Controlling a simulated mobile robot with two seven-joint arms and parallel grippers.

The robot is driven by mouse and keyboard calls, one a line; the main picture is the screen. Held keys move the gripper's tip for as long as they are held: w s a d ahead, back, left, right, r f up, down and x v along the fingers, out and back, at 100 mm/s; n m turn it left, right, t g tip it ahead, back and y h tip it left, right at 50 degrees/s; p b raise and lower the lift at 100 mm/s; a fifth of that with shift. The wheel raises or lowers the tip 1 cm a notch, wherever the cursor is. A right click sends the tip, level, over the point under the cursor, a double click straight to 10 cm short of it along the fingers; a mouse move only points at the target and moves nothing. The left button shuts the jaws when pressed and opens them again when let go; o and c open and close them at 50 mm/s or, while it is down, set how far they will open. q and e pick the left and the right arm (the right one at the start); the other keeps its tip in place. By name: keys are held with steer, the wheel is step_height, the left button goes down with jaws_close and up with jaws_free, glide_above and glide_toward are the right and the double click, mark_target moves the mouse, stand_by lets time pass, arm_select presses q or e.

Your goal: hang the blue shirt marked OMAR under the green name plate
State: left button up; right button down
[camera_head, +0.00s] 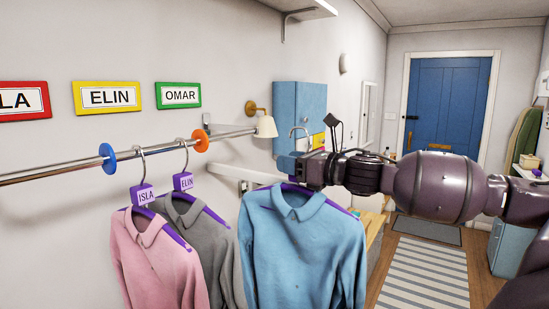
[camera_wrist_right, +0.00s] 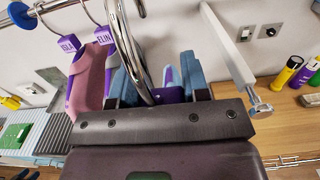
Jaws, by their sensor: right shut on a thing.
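The blue shirt (camera_head: 305,245) hangs upright on a purple hanger below my right gripper (camera_head: 308,168), which is shut on the hanger. The hanger's silver hook rises above the gripper and looms large in the right wrist view (camera_wrist_right: 135,50). In the head view it stands right of the rail's end, apart from the rail (camera_head: 60,171). The shirt's name tag is hidden or unreadable. The green name plate (camera_head: 178,95), reading OMAR, is on the wall above the rail, near the orange ring (camera_head: 201,140). My left gripper is not in view.
A pink shirt (camera_head: 160,260) tagged ISLA and a grey shirt (camera_head: 190,235) tagged ELIN hang between the blue ring (camera_head: 107,157) and orange ring. The rail right of the orange ring is bare.

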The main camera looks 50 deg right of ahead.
steer(key=shift+w+a+r, duration=0.1)
steer(key=shift+w+r, duration=0.05)
steer(key=shift+r, duration=0.15)
